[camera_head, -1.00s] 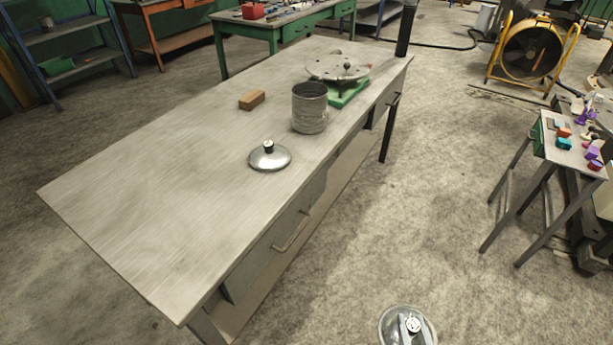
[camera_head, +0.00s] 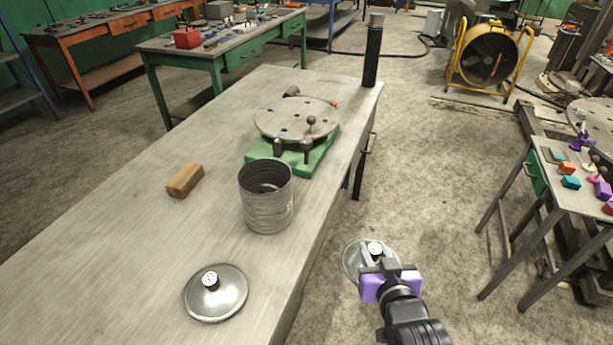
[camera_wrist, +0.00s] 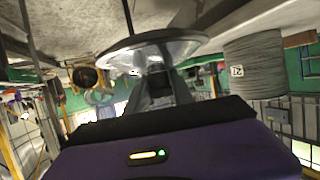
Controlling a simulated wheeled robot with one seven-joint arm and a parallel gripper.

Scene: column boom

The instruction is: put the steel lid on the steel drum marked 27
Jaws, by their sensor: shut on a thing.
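My gripper (camera_head: 376,256) is shut on the knob of a round, shiny steel lid (camera_head: 351,266). It holds this lid off the bench's right side, over the floor. The held lid also fills the upper middle of the wrist view (camera_wrist: 185,42), where the scene appears upside down. The steel drum (camera_head: 267,207) is a grey ribbed can, upright and open-topped near the bench's right edge, left of my gripper and apart from it. In the wrist view the drum (camera_wrist: 255,75) carries a small white label that is too small to read surely.
A second steel lid (camera_head: 216,293) lies on the bench (camera_head: 120,265) in front of the drum. A wooden block (camera_head: 185,181) lies left of the drum. A green-based fixture with a round drilled plate (camera_head: 297,118) stands behind it. A small table (camera_head: 565,190) stands at right.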

